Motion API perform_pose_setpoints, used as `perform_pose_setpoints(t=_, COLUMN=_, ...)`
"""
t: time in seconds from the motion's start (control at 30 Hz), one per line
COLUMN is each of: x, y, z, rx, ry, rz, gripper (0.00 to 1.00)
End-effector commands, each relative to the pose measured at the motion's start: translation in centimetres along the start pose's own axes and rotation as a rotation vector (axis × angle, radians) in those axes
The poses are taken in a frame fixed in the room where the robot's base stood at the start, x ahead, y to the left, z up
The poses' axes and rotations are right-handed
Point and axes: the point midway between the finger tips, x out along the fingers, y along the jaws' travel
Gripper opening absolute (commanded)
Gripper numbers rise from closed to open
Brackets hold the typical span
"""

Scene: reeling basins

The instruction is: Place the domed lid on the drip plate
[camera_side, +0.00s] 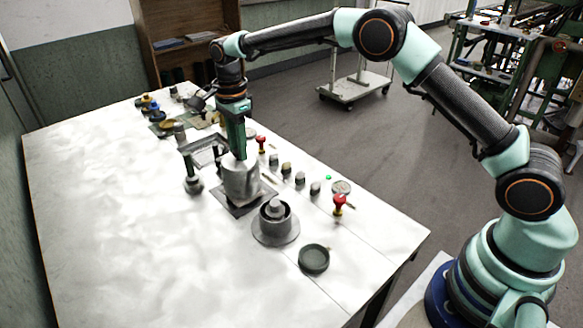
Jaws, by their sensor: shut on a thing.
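My gripper (240,157) points straight down at the top of a grey cylindrical pot (241,184). It is shut on what looks like the domed lid, at the pot's top; the fingertips hide the grip, and I cannot tell whether the lid touches the pot. The pot stands on a dark square base (232,209). A shallow dark round dish (314,259), which looks like the drip plate, lies empty on the table nearer the front edge, to the right of the gripper.
A grey stepped basin (275,224) on a round flange stands between the pot and the dish. Red-topped tools (339,204) and several small jars (286,168) stand to the right. A dark frame (208,152) is close behind the gripper's left. The table's left (110,230) is clear.

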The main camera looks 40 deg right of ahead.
Motion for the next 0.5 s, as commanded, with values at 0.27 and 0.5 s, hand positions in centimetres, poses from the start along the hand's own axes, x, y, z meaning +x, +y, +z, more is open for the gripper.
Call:
perform_pose_setpoints(t=0.27, x=1.35, y=-0.02, z=0.02, rx=0.0, ry=0.0, rz=-0.002, gripper=0.0)
perform_pose_setpoints(t=0.5, x=1.6, y=0.01, z=0.01, rx=0.0, ry=0.0, rz=-0.001, gripper=0.0)
